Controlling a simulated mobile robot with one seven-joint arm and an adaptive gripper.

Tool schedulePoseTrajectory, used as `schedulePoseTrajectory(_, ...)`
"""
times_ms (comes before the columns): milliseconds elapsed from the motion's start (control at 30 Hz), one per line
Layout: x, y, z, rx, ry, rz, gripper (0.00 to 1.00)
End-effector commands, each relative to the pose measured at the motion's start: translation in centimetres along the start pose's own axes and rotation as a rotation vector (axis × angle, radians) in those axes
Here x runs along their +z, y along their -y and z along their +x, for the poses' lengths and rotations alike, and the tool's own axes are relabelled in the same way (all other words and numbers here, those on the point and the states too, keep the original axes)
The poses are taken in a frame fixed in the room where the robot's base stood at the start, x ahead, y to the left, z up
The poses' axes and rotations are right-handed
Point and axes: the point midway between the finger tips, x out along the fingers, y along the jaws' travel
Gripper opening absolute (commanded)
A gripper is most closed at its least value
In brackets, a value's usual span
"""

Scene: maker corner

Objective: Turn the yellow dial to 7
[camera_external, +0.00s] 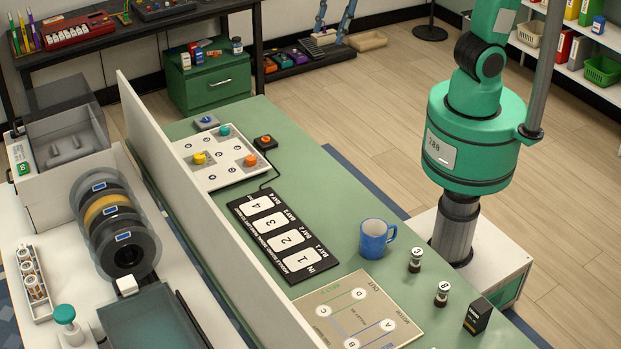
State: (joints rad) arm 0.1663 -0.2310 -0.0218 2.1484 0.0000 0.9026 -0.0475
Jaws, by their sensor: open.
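The yellow dial (199,158) stands on a light panel (212,178) at the far left part of the green bench. A teal dial (224,130) and an orange dial (250,160) sit on the same panel. The dial markings are too small to read, so I cannot tell where the yellow dial points. My arm rises at the right, and its end is outside the picture. My gripper is not in view.
An orange button on a dark box (265,142) sits beside the panel. A black board with numbered plates (262,254), a blue mug (376,238) and small jars (416,260) stand nearer. A pale divider (190,180) runs along the bench's left side.

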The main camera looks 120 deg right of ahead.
Motion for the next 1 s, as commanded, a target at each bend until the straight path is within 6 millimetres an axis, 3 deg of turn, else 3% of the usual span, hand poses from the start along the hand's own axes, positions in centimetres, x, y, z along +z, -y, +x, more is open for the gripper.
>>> schedulePoseTrajectory(100, -2.6, -1.3, 1.5, 0.006, 0.022, 0.016, 0.51)
schedulePoseTrajectory(500, -9.8, -6.3, 7.4, 0.022, 0.087, 0.063, 0.51)
schedulePoseTrajectory(1000, -16.4, -14.0, 17.5, 0.035, 0.167, 0.124, 0.51)
